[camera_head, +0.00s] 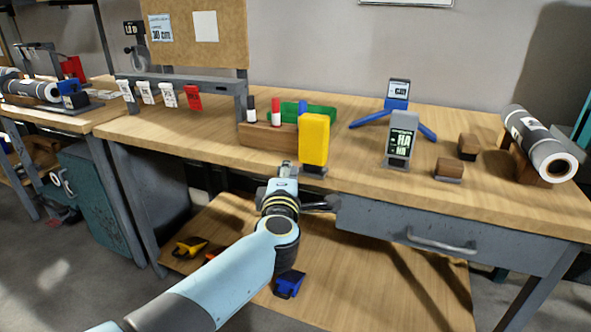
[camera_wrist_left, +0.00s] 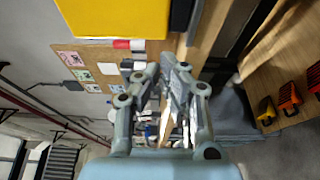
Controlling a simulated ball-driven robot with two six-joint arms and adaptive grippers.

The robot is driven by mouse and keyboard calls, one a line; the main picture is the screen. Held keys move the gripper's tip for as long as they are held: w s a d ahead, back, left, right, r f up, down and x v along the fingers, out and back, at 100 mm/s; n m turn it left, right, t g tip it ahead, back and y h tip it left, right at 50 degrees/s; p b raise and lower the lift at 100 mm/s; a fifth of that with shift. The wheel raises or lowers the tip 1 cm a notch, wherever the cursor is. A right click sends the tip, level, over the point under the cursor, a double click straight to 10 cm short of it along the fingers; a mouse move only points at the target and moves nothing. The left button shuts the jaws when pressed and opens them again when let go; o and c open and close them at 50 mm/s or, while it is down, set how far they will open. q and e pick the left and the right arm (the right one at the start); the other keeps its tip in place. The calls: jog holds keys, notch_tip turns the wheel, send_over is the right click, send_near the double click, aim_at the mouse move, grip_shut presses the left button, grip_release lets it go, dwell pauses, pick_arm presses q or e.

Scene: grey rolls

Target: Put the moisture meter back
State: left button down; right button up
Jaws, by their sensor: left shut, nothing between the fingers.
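A yellow block-shaped device (camera_head: 314,139) stands upright on a dark base near the front edge of the workbench (camera_head: 352,172). A grey device with a dark display (camera_head: 402,138) stands upright on a base to its right. I cannot tell from their labels which is the moisture meter. My left gripper (camera_head: 285,170) is shut and empty at the bench's front edge, just left of and below the yellow device. In the left wrist view the gripper fingers (camera_wrist_left: 165,68) show close together, with the yellow device (camera_wrist_left: 118,18) above them. My right gripper is not in view.
A wooden block (camera_head: 268,136) with marker-like sticks stands behind the yellow device. A blue-legged stand (camera_head: 396,104), small wooden blocks (camera_head: 448,168) and a grey roll (camera_head: 540,143) in a wooden cradle are to the right. A drawer handle (camera_head: 440,243) juts out below the benchtop.

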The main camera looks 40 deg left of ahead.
aim_at(316, 164)
pick_arm(q)
jog(key=shift+w+d, duration=0.15)
jog(key=shift+w, duration=0.45)
jog(key=shift+w+d, duration=0.15)
jog(key=shift+w, duration=0.45)
jog(key=w, duration=0.3)
jog(key=w+d+b, duration=0.1)
jog(key=w, duration=0.2)
jog(key=shift+d, duration=0.2)
